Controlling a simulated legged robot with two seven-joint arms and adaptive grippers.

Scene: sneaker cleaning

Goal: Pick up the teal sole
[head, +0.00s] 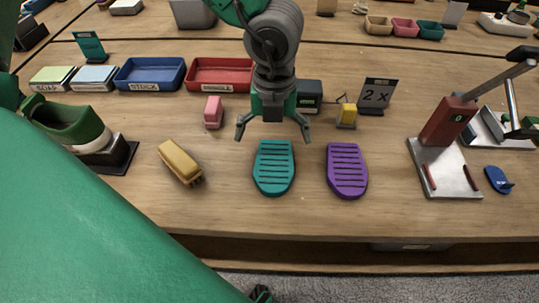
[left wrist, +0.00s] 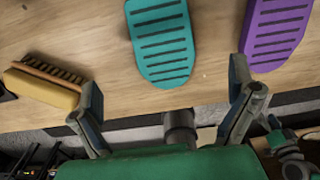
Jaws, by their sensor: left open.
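The teal sole (head: 274,167) lies flat on the wooden table in the middle of the head view, with dark grooves across it. It also shows at the top middle of the left wrist view (left wrist: 161,45), partly cut off by the frame. My left gripper (head: 273,138) is open and empty, its fingers spread wide at the sole's far end in the head view. In the left wrist view its two fingers (left wrist: 168,98) stand apart, with the sole's rounded end beyond and between them. My right gripper is not in view.
A purple sole (head: 347,171) lies close to the right of the teal one. A brush (head: 180,162) lies to the left. Pink (head: 213,112) and yellow (head: 346,115) blocks stand behind. A red press (head: 446,125) is at right, and a green shoe (head: 68,122) at left.

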